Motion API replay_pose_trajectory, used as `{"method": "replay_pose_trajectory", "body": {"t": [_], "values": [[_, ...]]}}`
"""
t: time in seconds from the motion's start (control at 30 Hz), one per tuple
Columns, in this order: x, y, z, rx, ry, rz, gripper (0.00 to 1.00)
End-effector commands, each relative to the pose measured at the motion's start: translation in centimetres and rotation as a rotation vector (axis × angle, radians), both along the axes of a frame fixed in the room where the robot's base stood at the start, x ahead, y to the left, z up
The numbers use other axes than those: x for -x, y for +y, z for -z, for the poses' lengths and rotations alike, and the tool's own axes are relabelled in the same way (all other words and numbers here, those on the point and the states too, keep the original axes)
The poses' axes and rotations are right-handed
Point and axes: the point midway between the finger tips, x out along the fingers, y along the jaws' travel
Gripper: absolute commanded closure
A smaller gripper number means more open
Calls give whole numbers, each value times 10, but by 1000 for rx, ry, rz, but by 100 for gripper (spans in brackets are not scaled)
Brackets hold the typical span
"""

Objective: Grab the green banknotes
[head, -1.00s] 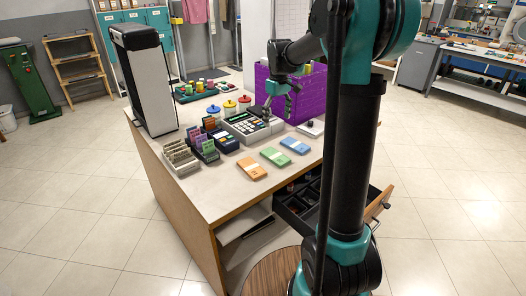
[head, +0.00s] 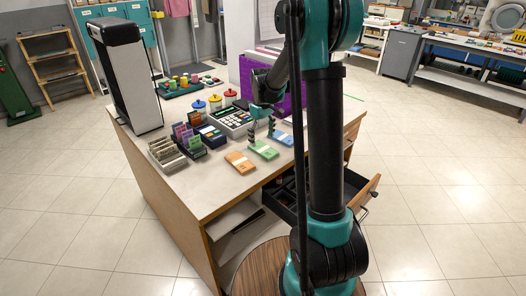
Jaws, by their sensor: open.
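The green banknotes (head: 264,150) lie as a flat bundle on the counter, between the orange bundle and the blue bundle. My gripper (head: 262,133) is open and empty, pointing down just above and behind the green banknotes. Its fingers are spread. One fingertip seems close to the bundle's far edge, but I cannot tell if it touches.
The orange banknotes (head: 239,162) lie to the left and the blue banknotes (head: 281,138) to the right. A drawer (head: 357,194) is open below the counter.

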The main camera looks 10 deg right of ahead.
Motion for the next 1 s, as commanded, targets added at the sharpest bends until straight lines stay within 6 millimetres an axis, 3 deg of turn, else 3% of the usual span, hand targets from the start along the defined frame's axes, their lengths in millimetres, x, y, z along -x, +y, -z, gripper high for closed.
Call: {"method": "replay_pose_trajectory", "body": {"t": [0.3,0.63,1.0], "values": [[-2,-5,42,0,0,0,20],[-2,-5,47,0,0,0,21],[-2,-5,47,0,0,0,67]]}}
